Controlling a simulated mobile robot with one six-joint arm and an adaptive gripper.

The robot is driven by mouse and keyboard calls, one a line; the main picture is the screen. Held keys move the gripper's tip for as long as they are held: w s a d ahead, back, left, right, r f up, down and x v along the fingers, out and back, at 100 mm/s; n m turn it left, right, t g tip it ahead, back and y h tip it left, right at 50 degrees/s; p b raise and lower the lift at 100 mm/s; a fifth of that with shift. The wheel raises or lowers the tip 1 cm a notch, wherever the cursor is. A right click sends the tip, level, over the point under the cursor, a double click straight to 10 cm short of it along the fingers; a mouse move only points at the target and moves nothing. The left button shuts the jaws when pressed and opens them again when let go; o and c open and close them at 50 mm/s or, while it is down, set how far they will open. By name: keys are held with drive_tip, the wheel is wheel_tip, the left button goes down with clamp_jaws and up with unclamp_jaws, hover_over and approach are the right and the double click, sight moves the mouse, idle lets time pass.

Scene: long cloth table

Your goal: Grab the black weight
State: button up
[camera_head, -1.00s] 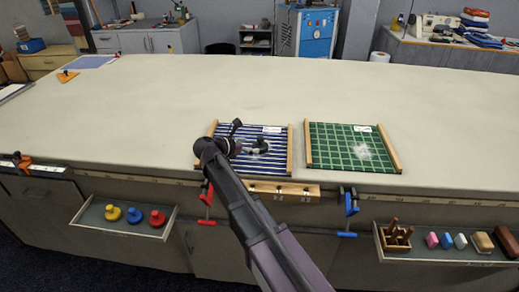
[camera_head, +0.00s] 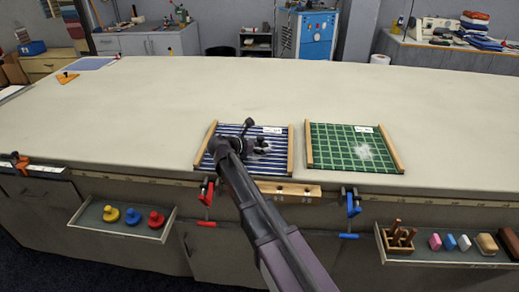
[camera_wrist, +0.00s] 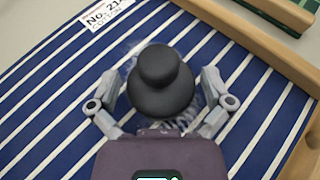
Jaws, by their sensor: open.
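The black weight (camera_wrist: 161,82) has a round base and a knob on top. It stands on the blue-and-white striped cloth in the wooden-sided frame (camera_head: 290,150). In the wrist view my gripper (camera_wrist: 158,88) is open, with one finger on each side of the weight and gaps showing between them. In the head view the weight (camera_head: 262,146) is partly hidden beside my gripper (camera_head: 253,141). A pale patch shows on the cloth around the weight.
A second frame with green checked cloth (camera_head: 350,146) lies to the right. Red clamp (camera_head: 207,200) and blue clamp (camera_head: 352,205) hang at the table's front edge. A left tray (camera_head: 90,214) holds yellow, blue and red weights.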

idle(0.5)
drive_tip(key=c, duration=1.1)
drive_tip(key=shift+r, duration=0.15)
wheel_tip(320, 180, up, 3)
drive_tip(key=p, duration=0.3)
drive_tip(key=shift+f, duration=0.2)
drive_tip(key=s+d+r+p, duration=0.2)
drive_tip(key=s, duration=1.3)
drive_tip(key=shift+s+d, duration=0.15)
drive_tip(key=shift+s, duration=0.25)
drive_tip(key=shift+r, duration=0.1)
